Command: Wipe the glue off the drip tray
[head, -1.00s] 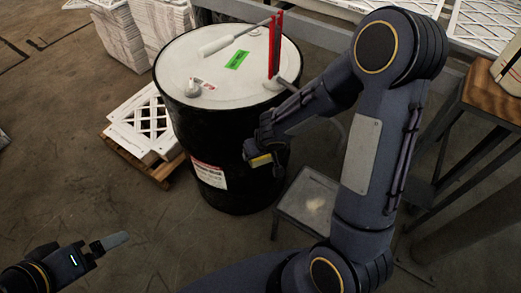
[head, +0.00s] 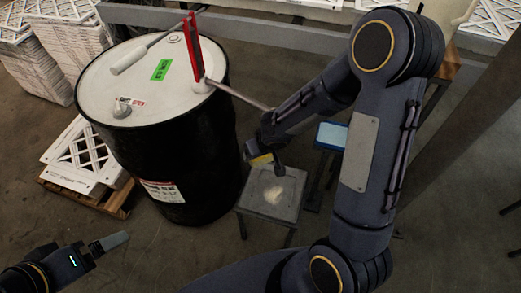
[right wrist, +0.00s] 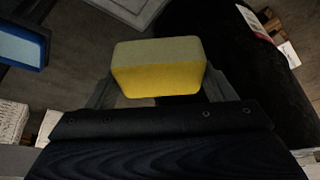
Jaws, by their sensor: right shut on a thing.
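The drip tray (head: 245,203) is a grey, square-topped stand beside the black drum. A pale glue patch (head: 273,194) lies near the middle of its top. My right gripper (head: 264,155) is shut on a yellow sponge (head: 260,159), which appears just beyond the tray's far edge and above it. In the right wrist view the sponge (right wrist: 160,70) sits between both fingers, yellow with a greyish face. It appears clear of the tray. My left gripper (head: 110,242) is low at the left, away from the tray; its finger opening is not clear.
A blue, shallow container (head: 331,136) stands behind and right of the tray. Boxed filters (head: 90,155) lie on a pallet at left.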

